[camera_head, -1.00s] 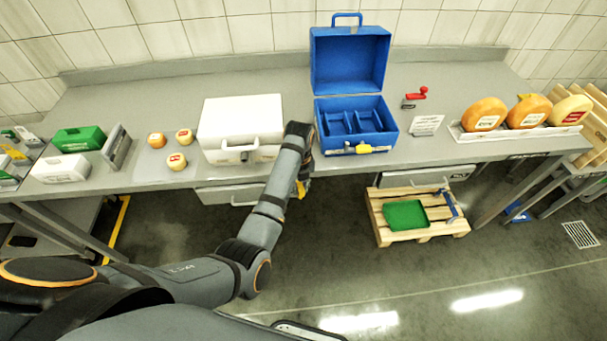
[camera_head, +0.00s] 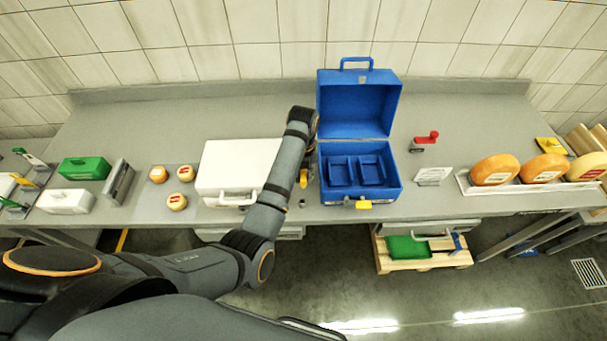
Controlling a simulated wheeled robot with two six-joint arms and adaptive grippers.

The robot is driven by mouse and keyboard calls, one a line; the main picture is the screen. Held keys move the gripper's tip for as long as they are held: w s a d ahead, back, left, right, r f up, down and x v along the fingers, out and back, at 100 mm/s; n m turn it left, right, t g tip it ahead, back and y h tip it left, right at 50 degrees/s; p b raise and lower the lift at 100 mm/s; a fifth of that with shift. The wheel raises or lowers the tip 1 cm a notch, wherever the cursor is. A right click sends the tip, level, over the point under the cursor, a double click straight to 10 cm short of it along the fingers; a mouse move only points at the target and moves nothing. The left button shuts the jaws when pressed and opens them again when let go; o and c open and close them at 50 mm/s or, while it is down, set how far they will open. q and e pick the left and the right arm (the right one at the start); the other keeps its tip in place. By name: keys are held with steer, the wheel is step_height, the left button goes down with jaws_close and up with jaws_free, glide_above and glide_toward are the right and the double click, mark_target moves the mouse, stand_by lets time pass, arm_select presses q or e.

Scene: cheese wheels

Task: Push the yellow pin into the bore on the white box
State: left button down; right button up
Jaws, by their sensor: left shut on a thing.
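The white box (camera_head: 238,165) is a closed case with a handle at its front, on the bench left of the open blue case. My left arm reaches across its right side. My left gripper (camera_head: 303,172) is largely hidden behind my forearm and wrist. It is shut on the yellow pin (camera_head: 303,179), of which a small yellow part shows between the white box and the blue case. I cannot make out the bore on the white box; my arm covers the box's front right corner. I cannot tell whether the pin touches the box. My right gripper is out of view.
The blue case (camera_head: 360,115) stands open close to the right of my wrist, with a yellow part (camera_head: 363,204) at its front. Small cheeses (camera_head: 185,173) lie to the left. A red-handled device (camera_head: 426,139) and big cheese wheels (camera_head: 495,169) are right. The bench behind is clear.

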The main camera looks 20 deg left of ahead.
mark_target(302, 186)
arm_select(q)
steer(key=shift+s+r, duration=0.2)
steer(key=shift+s, duration=0.15)
steer(key=shift+s+d+r, duration=0.1)
steer(key=shift+s+r, duration=0.1)
steer(key=shift+s, duration=0.35)
steer(key=shift+s+r, duration=0.2)
steer(key=shift+s, duration=0.35)
steer(key=shift+w+f+b, duration=0.2)
steer(key=shift+w+f, duration=0.05)
steer(key=shift+f, duration=0.3)
steer(key=shift+w+f+b, duration=0.15)
steer(key=shift+w+f, duration=0.1)
steer(key=shift+f, duration=0.25)
steer(key=shift+w+f+b, duration=0.2)
steer(key=shift+f+b, duration=0.1)
steer(key=shift+f, duration=0.7)
steer(key=shift+s+f, duration=0.1)
steer(key=shift+f, duration=0.3)
steer(key=shift+s+f, duration=0.1)
steer(key=shift+f, duration=0.1)
steer(key=shift+f+b, duration=0.3)
steer(key=shift+f, duration=0.1)
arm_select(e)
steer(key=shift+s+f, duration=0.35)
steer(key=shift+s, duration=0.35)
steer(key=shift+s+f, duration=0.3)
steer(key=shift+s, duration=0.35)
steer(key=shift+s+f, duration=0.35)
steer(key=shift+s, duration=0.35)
